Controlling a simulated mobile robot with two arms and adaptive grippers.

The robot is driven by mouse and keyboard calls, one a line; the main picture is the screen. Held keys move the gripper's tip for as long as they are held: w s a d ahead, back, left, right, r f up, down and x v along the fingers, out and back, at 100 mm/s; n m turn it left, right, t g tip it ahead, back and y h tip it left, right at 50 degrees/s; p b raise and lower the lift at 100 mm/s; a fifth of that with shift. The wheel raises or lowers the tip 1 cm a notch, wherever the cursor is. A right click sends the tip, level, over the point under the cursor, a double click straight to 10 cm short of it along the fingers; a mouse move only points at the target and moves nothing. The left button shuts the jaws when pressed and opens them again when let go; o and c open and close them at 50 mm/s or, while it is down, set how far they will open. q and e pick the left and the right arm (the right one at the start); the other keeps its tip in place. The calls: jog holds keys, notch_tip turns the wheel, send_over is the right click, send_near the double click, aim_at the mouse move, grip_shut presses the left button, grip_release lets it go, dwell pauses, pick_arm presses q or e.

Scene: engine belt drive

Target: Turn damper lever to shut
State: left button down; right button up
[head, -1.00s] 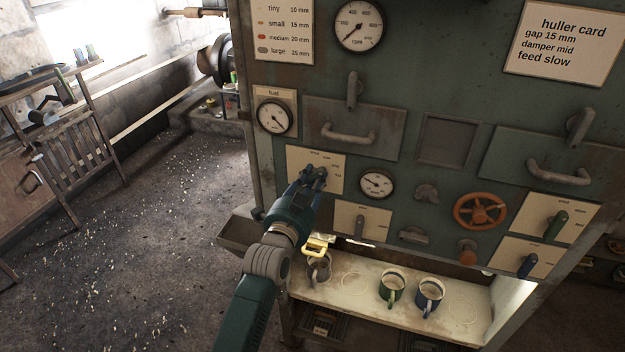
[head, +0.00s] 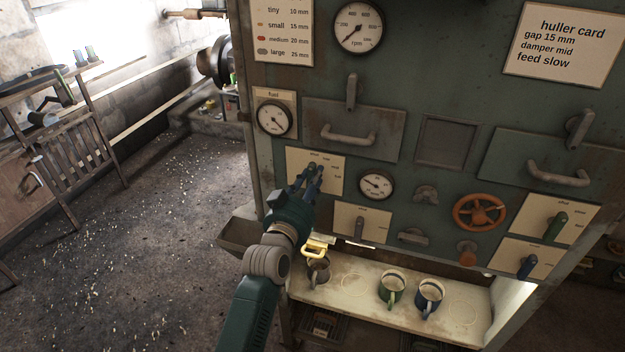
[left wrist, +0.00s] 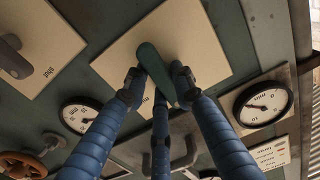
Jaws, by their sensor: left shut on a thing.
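A teal lever (left wrist: 155,70) stands on a cream plate (left wrist: 185,35) in the left wrist view. The blue fingers of my left gripper (left wrist: 158,88) are shut around it. In the head view my left gripper (head: 311,172) reaches up to the same cream plate (head: 331,162) at the panel's left side, and its fingers hide most of the lever. The words along the plate's edge are too small to read surely, so I cannot confirm that this is the damper lever. My right gripper is not in view.
A small gauge (head: 377,185) sits right of the plate and the fuel gauge (head: 273,118) above left. A small lever plate (head: 348,232) is below right. Mugs stand on the shelf (head: 352,302) below. An orange handwheel (head: 480,211) and green lever (head: 556,227) are further right.

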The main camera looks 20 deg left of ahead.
pick_arm(q)
jog(key=shift+f+n, duration=0.15)
jog(key=shift+n, duration=0.35)
jog(key=c, duration=1.4)
grip_release()
jog(key=shift+c, duration=0.2)
jog(key=s, duration=1.2)
jog(key=shift+a, duration=0.2)
